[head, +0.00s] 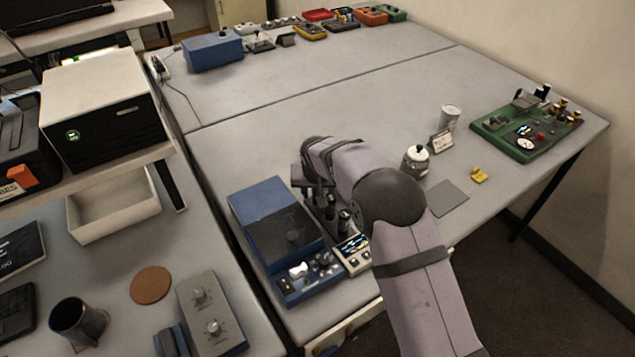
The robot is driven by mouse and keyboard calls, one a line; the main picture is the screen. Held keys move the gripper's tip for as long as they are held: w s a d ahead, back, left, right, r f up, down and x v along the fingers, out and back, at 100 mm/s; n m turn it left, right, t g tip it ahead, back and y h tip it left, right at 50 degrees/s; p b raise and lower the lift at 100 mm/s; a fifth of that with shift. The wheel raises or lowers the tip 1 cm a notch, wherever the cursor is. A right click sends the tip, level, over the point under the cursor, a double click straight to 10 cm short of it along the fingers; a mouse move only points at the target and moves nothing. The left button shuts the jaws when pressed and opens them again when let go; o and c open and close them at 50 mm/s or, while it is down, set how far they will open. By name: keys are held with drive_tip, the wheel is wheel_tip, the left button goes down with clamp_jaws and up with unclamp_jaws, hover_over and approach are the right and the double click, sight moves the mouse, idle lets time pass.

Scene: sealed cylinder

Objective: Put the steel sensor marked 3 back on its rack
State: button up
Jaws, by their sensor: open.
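My gripper (312,196) hangs at the end of my arm, just right of the blue instrument, and is open. Its fingers are small and dark here, and I see nothing held between them. Dark upright cylinders (344,220) stand just right of and below the gripper, close to it; they may be sensors on a rack. My arm hides part of this spot. No mark 3 can be read, so I cannot tell which thing is the steel sensor or whether it is in a rack.
A blue instrument (267,212) stands left of the gripper, with a small meter box (353,254) to its right. A white-lidded jar (415,160), a grey pad (447,198), a can (449,116) and a green board (507,136) lie right. The table's middle (300,110) is clear.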

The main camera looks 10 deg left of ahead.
drive_tip(key=b+v, duration=0.3)
drive_tip(key=v, duration=0.8)
drive_tip(key=shift+r, duration=0.3)
drive_tip(key=shift+s+d, duration=0.15)
drive_tip(key=s+d+f+m+g+h, duration=0.1)
drive_tip(key=s+d+f+g, duration=0.1)
drive_tip(key=s+d, duration=0.8)
drive_tip(key=s+d+f+g, duration=0.15)
drive_tip(key=s+d, duration=0.45)
drive_tip(key=d, duration=0.8)
drive_tip(key=s+d+f, duration=0.2)
drive_tip(key=s, duration=0.4)
drive_tip(key=s+d+f+m, duration=0.1)
drive_tip(key=s+d+f, duration=0.1)
drive_tip(key=s, duration=0.4)
drive_tip(key=shift+d+g, duration=0.35)
drive_tip(key=shift+g, duration=0.1)
drive_tip(key=shift+s+f, duration=0.1)
drive_tip(key=shift+s, duration=0.05)
drive_tip(key=shift+c, duration=0.6)
